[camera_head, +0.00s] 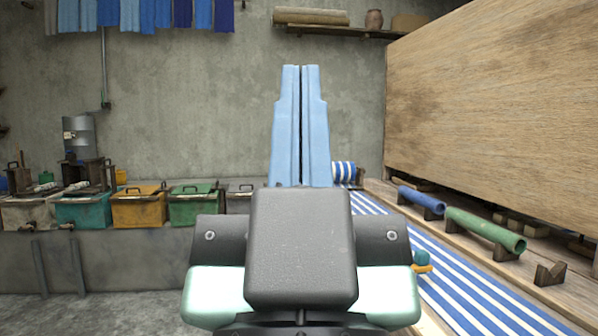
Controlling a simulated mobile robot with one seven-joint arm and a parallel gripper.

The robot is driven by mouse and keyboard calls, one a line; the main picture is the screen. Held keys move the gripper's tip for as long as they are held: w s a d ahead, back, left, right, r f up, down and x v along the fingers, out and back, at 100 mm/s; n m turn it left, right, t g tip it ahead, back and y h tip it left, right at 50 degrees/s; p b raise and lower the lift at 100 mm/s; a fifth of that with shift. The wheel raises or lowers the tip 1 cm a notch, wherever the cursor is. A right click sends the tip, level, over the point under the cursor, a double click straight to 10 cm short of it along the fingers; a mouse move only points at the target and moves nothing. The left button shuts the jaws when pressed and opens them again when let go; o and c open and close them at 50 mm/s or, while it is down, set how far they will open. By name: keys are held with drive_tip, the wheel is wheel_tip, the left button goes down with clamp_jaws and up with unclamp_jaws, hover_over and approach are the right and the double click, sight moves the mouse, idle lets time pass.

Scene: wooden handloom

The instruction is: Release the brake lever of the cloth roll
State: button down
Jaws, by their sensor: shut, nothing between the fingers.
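My gripper (302,72) points up in the middle of the view, its two long blue fingers shut together with nothing between them. Blue-and-white striped cloth (456,275) runs along the right of my gripper. A striped roll (343,171) shows beyond it, partly hidden by my fingers; I cannot tell whether it is the cloth roll. No brake lever can be clearly made out. A small teal piece (421,257) and a yellow piece (424,268) show by the cloth's left edge, partly hidden by my gripper; I cannot tell what they are.
A blue roll (420,201) and a green roll (484,228) rest on wooden supports right of the cloth, below a large wooden panel (490,100). Lidded boxes, one yellow (138,209) and one green (194,206), stand on a grey ledge (130,258) at left.

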wheel_tip(320, 180, up, 27)
drive_tip(key=p, duration=2.4)
drive_tip(key=shift+w+a, duration=0.1)
